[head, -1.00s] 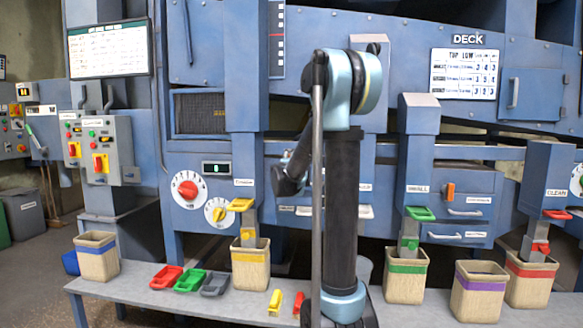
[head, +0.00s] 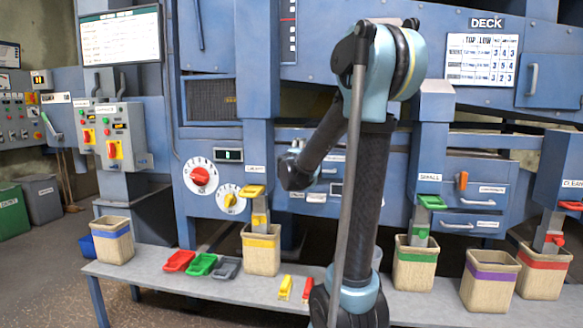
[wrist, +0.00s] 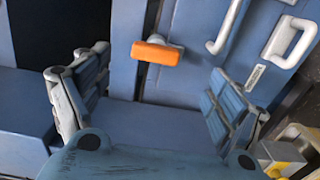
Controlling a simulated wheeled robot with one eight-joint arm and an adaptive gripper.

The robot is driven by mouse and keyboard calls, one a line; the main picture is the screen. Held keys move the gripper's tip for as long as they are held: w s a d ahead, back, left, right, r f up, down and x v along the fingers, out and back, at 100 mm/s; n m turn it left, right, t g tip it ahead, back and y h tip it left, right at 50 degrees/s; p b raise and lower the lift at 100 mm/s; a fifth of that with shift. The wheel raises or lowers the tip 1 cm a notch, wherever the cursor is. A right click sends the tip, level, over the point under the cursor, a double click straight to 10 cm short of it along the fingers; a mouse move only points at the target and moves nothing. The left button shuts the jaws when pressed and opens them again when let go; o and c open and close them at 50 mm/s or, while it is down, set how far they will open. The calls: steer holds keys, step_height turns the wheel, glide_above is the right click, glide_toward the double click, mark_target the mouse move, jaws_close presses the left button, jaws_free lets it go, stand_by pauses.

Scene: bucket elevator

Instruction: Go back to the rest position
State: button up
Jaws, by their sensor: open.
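My gripper (wrist: 155,100) is open in the wrist view, its two ridged fingers wide apart with nothing between them. Past the fingers are blue panels of the machine and an orange handle (wrist: 157,52). In the head view, my arm stands upright right of centre, bent over at the top, with a dark link slanting down to the left. My gripper's fingers cannot be made out there.
A grey bench (head: 150,268) runs below the machine. It bears burlap bins, such as the blue-banded one (head: 112,243) and the yellow-banded one (head: 261,252), and red (head: 179,261), green (head: 201,265) and grey (head: 226,268) scoops. My arm stands in front of the bench.

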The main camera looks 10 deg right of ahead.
steer(key=s+d+f+m+g+h, duration=0.1)
steer(key=s+d+f+m+g, duration=0.4)
steer(key=s, duration=0.5)
steer(key=s+d+f+m+g+h, duration=0.1)
steer(key=s+d+f+m+g, duration=0.25)
steer(key=s+d+f, duration=0.45)
steer(key=s+a+f+m+g+y, duration=0.1)
steer(key=s+a+f, duration=0.3)
steer(key=s, duration=0.5)
steer(key=s+a+f+m+g+y, duration=0.2)
steer(key=s+f, duration=0.4)
steer(key=s, duration=0.3)
steer(key=s+a+f+m+g+y, duration=0.2)
steer(key=s+a+f+g+y, duration=0.1)
steer(key=s, duration=0.6)
steer(key=a+f+y, duration=0.1)
steer(key=a+f, duration=0.1)
steer(key=a, duration=0.1)
steer(key=shift+s+a+y, duration=0.15)
steer(key=shift+s+y, duration=0.1)
steer(key=shift+y, duration=0.05)
steer(key=shift+g, duration=0.25)
steer(key=shift+w+f, duration=0.2)
steer(key=shift+w, duration=0.3)
